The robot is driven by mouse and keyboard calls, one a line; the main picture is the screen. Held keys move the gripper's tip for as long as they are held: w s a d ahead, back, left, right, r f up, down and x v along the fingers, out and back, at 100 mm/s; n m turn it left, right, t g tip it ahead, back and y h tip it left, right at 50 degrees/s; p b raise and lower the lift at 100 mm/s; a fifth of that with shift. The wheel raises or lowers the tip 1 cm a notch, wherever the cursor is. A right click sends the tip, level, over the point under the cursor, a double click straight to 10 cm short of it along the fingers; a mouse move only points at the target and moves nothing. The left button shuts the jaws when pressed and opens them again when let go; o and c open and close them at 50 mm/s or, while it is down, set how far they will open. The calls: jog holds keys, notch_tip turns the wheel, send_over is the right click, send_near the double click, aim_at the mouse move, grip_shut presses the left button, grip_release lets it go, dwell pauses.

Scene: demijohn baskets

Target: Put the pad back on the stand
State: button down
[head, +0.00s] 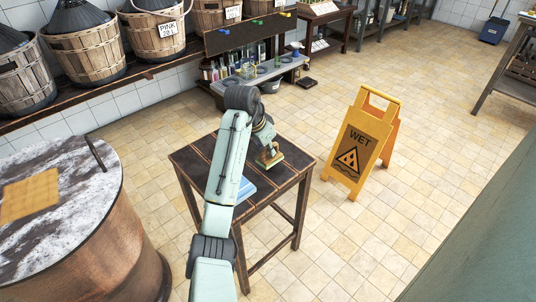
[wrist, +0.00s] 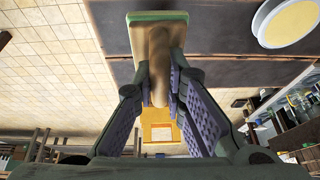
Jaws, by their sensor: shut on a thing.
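The pad (wrist: 171,28) is a tan block with a green edge and a wooden handle. In the head view the pad (head: 271,160) is at the right back part of a dark slatted wooden table (head: 195,160), flat or nearly so; I cannot tell whether it touches the top. My gripper (wrist: 160,92) is shut on the handle, with a purple-grey finger on each side. It also shows in the head view (head: 267,146), above the table. No separate stand is clear; this table may be it. My arm hides part of the tabletop.
A blue flat thing (head: 246,189) lies on the table beside my arm. A round yellow thing with a white rim (wrist: 292,22) is near the pad. A yellow WET sign (head: 362,145) stands right of the table; a barrel (head: 100,245) stands left. Open floor lies between.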

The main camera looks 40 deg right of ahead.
aim_at(268, 154)
jog(key=shift+w+d, duration=0.2)
jog(key=shift+w, duration=0.1)
jog(key=shift+f, duration=0.2)
jog(key=shift+f+p, duration=0.65)
jog(key=shift+f, duration=1.1)
jog(key=c, duration=1.6)
grip_release()
jog(key=shift+c, duration=0.2)
jog(key=shift+r, duration=0.1)
jog(key=v, duration=1.2)
